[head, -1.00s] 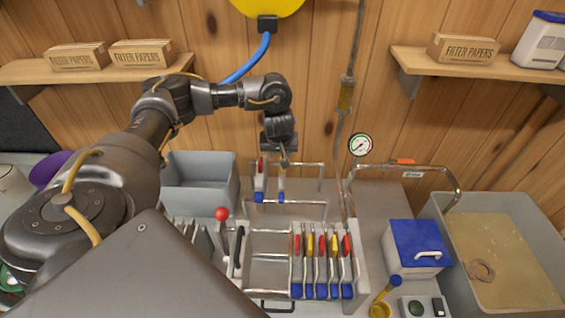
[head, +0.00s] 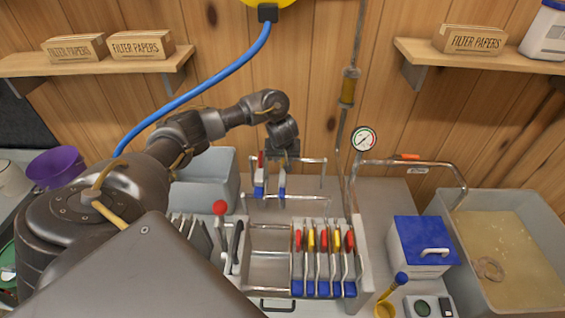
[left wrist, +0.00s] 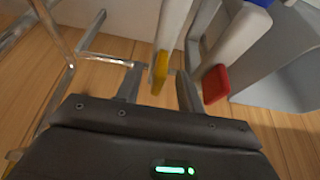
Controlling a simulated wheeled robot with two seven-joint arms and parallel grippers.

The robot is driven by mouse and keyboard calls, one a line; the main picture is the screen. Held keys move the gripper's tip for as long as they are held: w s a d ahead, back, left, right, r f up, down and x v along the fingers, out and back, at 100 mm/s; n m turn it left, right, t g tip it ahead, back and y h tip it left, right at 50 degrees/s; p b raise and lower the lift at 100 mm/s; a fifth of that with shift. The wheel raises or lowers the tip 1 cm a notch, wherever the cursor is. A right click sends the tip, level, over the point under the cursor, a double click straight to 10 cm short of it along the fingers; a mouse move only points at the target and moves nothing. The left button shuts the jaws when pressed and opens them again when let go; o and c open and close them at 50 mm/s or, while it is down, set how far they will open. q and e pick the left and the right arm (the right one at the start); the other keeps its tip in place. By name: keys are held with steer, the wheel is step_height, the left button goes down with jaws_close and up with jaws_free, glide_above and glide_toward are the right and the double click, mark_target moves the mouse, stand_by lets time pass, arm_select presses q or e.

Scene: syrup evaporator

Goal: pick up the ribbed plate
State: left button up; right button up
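Two upright plates with blue lower ends stand in the rear rail rack: one with a red tab (head: 260,179) and, to its right, a second plate (head: 282,184). My left gripper (head: 285,159) is over the top of the second plate. In the left wrist view, that plate's yellow tab (left wrist: 160,72) lies between my open fingertips (left wrist: 158,84), with gaps visible at the sides. The red tab (left wrist: 215,84) is just outside the right finger. Ribs are not clear on either plate, so I cannot tell which is ribbed. My right gripper is not in view.
A grey bin (head: 207,166) is behind left, a blue-lidded box (head: 422,242) right. A pipe with a gauge (head: 364,139) rises behind.

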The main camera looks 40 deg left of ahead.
arm_select(q)
steer(key=shift+x, duration=0.9)
steer(key=shift+r, duration=0.1)
steer(key=shift+c, duration=0.2)
jaws_close()
steer(key=shift+a+r, duration=0.1)
